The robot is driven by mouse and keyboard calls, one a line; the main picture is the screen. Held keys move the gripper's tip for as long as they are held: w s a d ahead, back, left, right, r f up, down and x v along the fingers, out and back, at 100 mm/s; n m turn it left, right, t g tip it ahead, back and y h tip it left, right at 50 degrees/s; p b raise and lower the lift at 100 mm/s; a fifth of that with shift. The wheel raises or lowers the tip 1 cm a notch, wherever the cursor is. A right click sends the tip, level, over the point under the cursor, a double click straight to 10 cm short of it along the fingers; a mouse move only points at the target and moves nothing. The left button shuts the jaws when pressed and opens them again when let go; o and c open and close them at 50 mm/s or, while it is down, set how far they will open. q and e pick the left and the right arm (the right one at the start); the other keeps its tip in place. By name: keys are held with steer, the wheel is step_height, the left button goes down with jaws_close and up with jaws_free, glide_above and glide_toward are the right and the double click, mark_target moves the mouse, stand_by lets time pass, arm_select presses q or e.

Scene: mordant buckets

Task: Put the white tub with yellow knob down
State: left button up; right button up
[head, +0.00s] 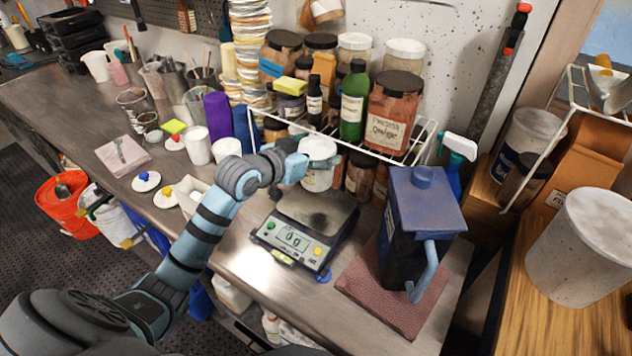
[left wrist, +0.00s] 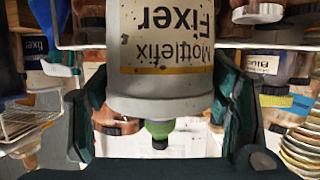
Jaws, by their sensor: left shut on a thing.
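My left gripper (head: 303,167) is shut on a white tub (head: 318,178), held upright above the back of the digital scale (head: 318,216). In the left wrist view the tub (left wrist: 165,55) appears upside down, with a "Mottlefix Fixer" label, between the two dark fingers of my left gripper (left wrist: 160,103). No yellow knob shows on the held tub. A white lid with a yellow knob (head: 167,197) lies on the metal bench left of my arm. The scale display reads 0 g. My right gripper is not in view.
A wire rack (head: 415,140) with jars and bottles stands behind the scale. A blue jug-like container (head: 420,215) stands on a reddish mat (head: 403,318) to the right. White tubs and other lids are left of my arm. Bare bench (head: 245,262) shows left of the scale.

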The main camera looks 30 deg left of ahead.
mark_target(317, 178)
arm_select(q)
step_height(317, 178, down, 8)
steer(key=shift+d+r+b, duration=0.1)
steer(key=shift+r+b, duration=0.05)
steer(key=shift+b, duration=0.3)
steer(key=shift+f, duration=0.25)
steer(key=o, duration=1.4)
steer(key=shift+r, duration=0.1)
steer(key=shift+c, duration=0.2)
